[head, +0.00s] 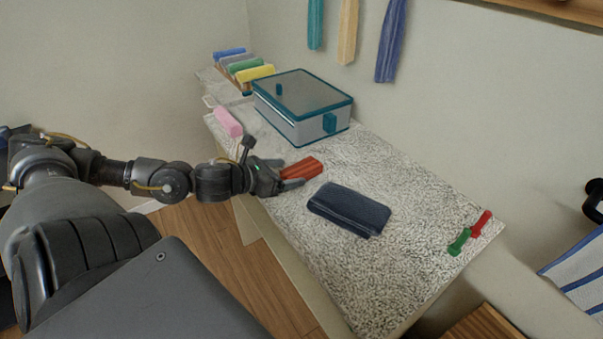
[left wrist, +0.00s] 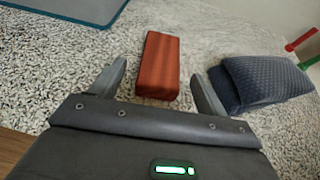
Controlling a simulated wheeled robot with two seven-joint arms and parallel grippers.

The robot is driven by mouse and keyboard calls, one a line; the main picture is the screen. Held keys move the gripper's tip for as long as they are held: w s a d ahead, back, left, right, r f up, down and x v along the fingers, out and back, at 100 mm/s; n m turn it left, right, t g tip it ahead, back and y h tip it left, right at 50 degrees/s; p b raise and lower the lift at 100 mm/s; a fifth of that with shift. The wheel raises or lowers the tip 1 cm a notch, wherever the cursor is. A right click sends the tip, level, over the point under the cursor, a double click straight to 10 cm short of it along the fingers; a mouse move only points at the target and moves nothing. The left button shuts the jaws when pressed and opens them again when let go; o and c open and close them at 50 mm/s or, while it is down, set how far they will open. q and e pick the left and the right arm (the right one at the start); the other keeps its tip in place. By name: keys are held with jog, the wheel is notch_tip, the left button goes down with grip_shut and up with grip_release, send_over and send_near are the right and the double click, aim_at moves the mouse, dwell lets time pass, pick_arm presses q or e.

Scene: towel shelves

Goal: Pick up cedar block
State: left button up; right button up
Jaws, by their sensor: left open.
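The cedar block (head: 302,168) is a reddish-brown bar lying flat on the speckled counter. My left gripper (head: 288,174) is open at its near end. In the left wrist view the cedar block (left wrist: 158,66) lies ahead of and partly between the two spread fingers of the left gripper (left wrist: 157,84). There is a gap on each side, and the block's near end reaches about the level of the fingertips. I cannot tell whether a finger touches it. My right gripper does not show.
A folded dark blue towel (head: 348,209) lies right of the block, close to the right finger. A teal-edged lidded box (head: 303,105) stands behind. A pink roll (head: 228,122) lies at left. Red (head: 481,223) and green (head: 459,241) pieces lie near the right edge.

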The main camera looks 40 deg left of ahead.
aim_at(296, 170)
pick_arm(q)
jog(key=shift+w+f+b, duration=0.25)
jog(key=shift+w+b, duration=0.1)
jog(key=shift+w+d, duration=0.1)
jog(key=shift+w, duration=0.2)
jog(key=shift+w+d+f, duration=0.15)
jog(key=shift+w, duration=0.6)
jog(key=shift+x, duration=0.95)
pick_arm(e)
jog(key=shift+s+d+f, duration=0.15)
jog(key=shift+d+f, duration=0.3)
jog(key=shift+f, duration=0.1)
pick_arm(q)
jog(key=shift+s+f, duration=0.1)
jog(key=shift+f, duration=0.05)
jog(key=c, duration=1.1)
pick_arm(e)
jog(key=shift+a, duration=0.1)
pick_arm(q)
jog(key=shift+o, duration=0.2)
